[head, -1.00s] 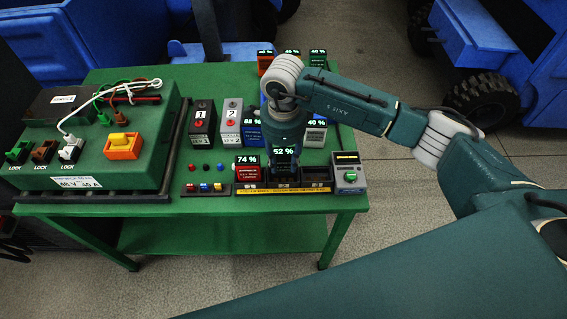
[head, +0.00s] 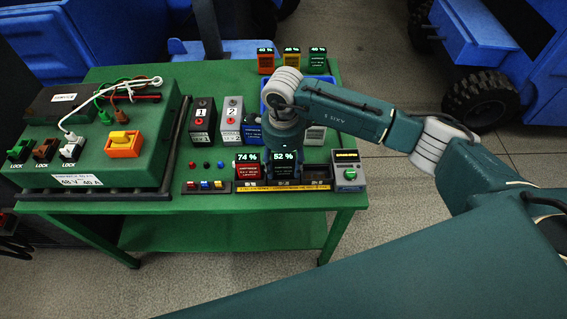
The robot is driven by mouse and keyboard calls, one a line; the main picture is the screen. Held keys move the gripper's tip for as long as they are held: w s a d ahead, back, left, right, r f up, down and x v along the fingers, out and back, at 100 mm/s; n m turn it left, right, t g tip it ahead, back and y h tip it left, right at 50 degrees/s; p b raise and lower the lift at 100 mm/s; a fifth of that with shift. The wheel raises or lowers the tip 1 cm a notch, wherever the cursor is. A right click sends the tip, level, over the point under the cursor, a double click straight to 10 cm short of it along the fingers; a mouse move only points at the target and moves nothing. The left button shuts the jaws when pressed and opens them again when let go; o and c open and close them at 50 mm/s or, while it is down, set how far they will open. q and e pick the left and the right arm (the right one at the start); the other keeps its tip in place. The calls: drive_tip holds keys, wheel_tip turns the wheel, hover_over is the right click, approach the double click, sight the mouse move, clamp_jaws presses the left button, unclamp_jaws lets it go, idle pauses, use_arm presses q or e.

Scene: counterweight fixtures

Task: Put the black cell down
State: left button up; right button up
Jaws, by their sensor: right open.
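The black cell (head: 283,171), its display reading 52 %, stands upright at the middle bay of the low charging rack (head: 318,185) at the table's front. It is right beside the red cell (head: 247,172), which reads 74 %. My right gripper (head: 283,153) points down from above at the black cell's top. It is open, with its fingers around or just behind the cell; the arm partly hides them. The rack's right bay looks empty. My left gripper is not in view.
A grey box with a green button (head: 347,178) stands right of the rack. A green power unit (head: 92,150) fills the left side.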

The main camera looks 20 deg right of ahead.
wheel_tip(320, 180, up, 11)
drive_tip(key=b, duration=0.4)
drive_tip(key=shift+r, duration=0.65)
